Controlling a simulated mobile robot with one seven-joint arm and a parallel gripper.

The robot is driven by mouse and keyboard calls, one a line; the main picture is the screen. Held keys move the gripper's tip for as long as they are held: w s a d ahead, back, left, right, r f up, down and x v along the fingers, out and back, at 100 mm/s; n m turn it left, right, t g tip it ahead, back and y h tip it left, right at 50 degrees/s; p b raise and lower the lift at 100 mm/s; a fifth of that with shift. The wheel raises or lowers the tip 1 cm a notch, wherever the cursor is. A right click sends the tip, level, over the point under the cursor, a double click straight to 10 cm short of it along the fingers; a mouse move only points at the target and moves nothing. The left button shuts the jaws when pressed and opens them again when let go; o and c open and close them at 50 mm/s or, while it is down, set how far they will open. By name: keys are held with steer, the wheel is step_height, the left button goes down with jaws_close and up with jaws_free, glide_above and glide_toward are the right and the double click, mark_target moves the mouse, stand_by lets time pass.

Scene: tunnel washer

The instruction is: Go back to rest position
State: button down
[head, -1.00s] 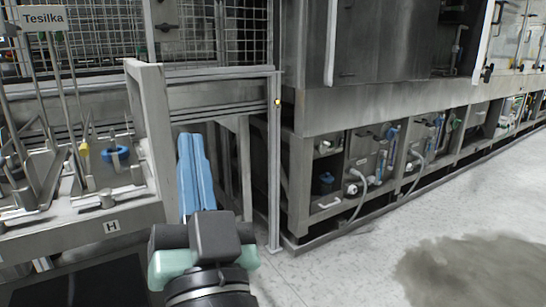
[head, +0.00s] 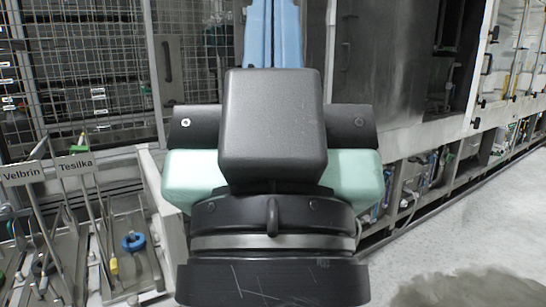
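My arm stands large in the middle of the head view, with its black joint housing, pale green parts and a blue section reaching past the top edge. My gripper does not show in this view, so its fingers and anything in them are hidden.
At lower left is a grey bench (head: 120,215) with upright rods, a blue ring (head: 133,241) and signs reading Velbrin (head: 20,173) and Tesilka (head: 76,165). A mesh fence (head: 90,70) stands behind. Machine cabinets (head: 385,65) line the right. The floor (head: 470,240) at right is clear, with a dark patch.

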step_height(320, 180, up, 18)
steer(key=p, duration=1.5)
steer(key=shift+p, duration=0.4)
